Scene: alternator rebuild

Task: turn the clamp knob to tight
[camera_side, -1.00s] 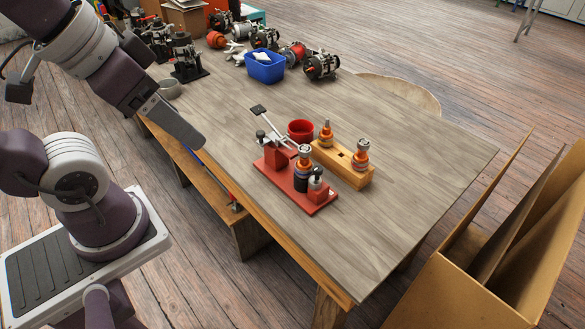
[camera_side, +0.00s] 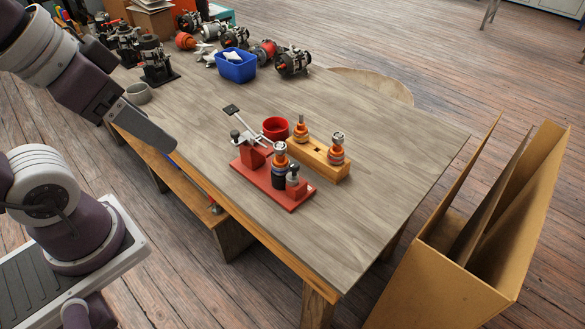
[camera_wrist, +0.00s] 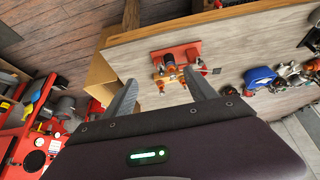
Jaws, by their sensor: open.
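The red clamp fixture (camera_side: 262,182) sits on the wooden table. It carries a silver lever with a dark flat end (camera_side: 231,109), a dark cylinder with an orange and metal top (camera_side: 280,165), and a small dark round-topped post (camera_side: 293,177). I cannot tell for sure which of these is the clamp knob, or how tight it is. My gripper (camera_side: 160,138) is above the table's near-left edge, left of the fixture and apart from it. In the wrist view my gripper (camera_wrist: 160,77) is open and empty, with the fixture (camera_wrist: 176,52) beyond its fingers.
A wooden block (camera_side: 328,171) with two orange-ringed parts stands beside the fixture, near a red cup (camera_side: 276,127). A blue bin (camera_side: 236,67), a grey bowl (camera_side: 138,94) and several alternators stand toward the back. The table's right side is clear. A cardboard box (camera_side: 430,281) stands on the floor.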

